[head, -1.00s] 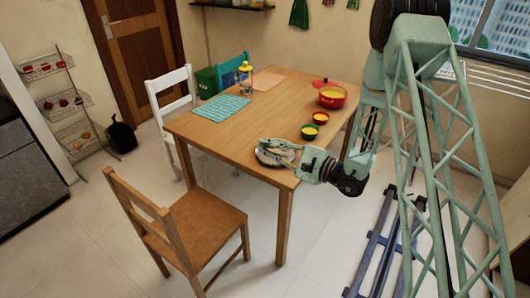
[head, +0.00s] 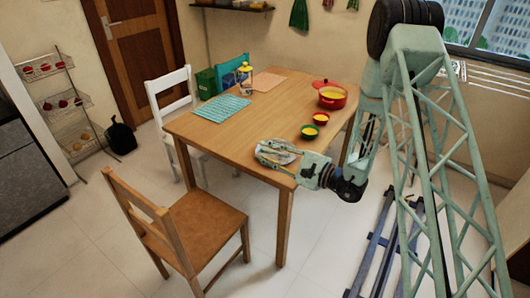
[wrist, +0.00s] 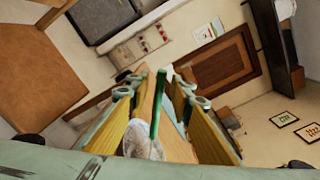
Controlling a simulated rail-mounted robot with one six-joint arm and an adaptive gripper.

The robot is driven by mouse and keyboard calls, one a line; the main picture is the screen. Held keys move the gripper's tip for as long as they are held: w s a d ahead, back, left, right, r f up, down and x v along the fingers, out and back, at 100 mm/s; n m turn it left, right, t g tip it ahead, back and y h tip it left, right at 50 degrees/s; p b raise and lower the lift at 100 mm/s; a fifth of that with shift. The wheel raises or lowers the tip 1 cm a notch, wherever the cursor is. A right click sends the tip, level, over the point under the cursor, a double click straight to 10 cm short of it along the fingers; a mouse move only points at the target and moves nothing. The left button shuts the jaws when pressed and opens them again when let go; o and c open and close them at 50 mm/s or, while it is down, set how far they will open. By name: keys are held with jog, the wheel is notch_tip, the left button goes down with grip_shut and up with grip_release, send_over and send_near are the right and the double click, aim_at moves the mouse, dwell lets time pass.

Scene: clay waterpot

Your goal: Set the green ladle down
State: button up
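The green ladle shows in the wrist view as a thin green handle (wrist: 157,103) between my fingers, with gaps on both sides. A pale, mottled piece (wrist: 143,140) lies at its near end; I cannot tell if this is the plate or part of the ladle. My gripper (head: 262,152) is over the near corner of the wooden table, its fingers spread; it also shows in the wrist view (wrist: 153,92). A whitish plate (head: 284,158) lies under and between the fingers, partly hidden. The ladle is too small to make out clearly in the head view.
A green bowl (head: 309,132), a red bowl (head: 321,119) and a red pot (head: 332,96), all with yellow contents, stand behind the plate. The table's left middle (head: 215,135) is clear.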

jog(key=shift+d+r, duration=0.1)
jog(key=shift+r, duration=0.05)
dwell(0.3)
jog(key=p+v, duration=0.2)
jog(key=v, duration=0.9)
jog(key=shift+s+d, duration=0.2)
jog(key=shift+d, duration=0.15)
dwell(0.8)
